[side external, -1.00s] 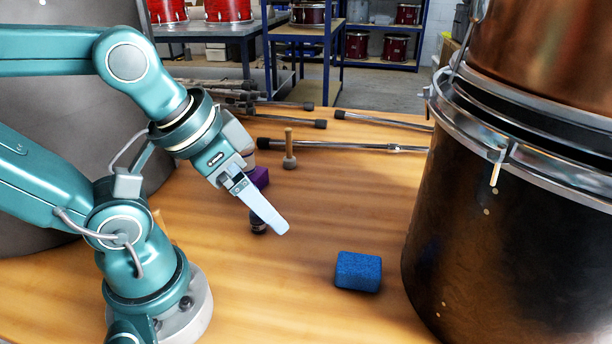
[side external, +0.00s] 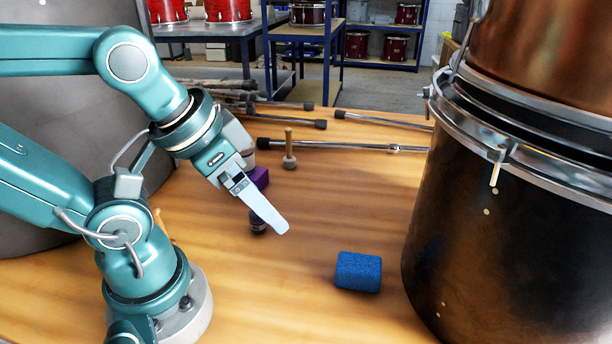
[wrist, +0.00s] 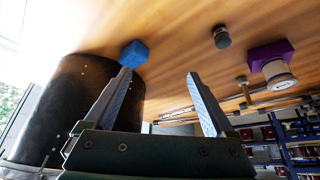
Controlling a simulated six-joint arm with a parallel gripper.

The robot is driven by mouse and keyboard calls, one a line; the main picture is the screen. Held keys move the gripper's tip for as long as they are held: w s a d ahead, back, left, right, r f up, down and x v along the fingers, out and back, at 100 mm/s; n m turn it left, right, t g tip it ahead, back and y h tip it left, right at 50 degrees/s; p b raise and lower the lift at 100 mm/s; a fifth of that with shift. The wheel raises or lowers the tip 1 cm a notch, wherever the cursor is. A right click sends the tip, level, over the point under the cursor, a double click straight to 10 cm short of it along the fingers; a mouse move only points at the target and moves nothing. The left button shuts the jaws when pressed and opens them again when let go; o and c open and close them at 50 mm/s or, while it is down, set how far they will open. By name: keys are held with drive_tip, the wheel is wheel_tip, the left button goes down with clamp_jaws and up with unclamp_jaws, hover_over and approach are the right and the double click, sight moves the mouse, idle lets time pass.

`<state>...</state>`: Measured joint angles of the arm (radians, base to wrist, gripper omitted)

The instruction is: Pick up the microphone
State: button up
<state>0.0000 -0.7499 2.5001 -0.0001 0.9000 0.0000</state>
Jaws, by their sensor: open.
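My gripper (side external: 280,226) points down over the wooden bench in the side view. In the wrist view its two fingers are spread apart with nothing between them (wrist: 158,75). A short dark cylinder (side external: 258,226), which looks like the microphone, stands on the bench and is partly hidden behind the finger. It also shows in the wrist view (wrist: 222,40), above and to the right of the fingertips, apart from them. A purple block (side external: 260,177) is partly hidden behind the gripper; the wrist view shows a pale round piece (wrist: 279,77) at it.
A blue block (side external: 358,271) lies on the bench near a large dark drum (side external: 480,240) at the right. A wooden-handled mallet (side external: 289,160) stands behind the purple block. Metal rods (side external: 340,145) lie farther back. The middle of the bench is clear.

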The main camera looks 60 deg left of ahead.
drive_tip(key=shift+c, duration=1.2)
drive_tip(key=shift+r, duration=0.1)
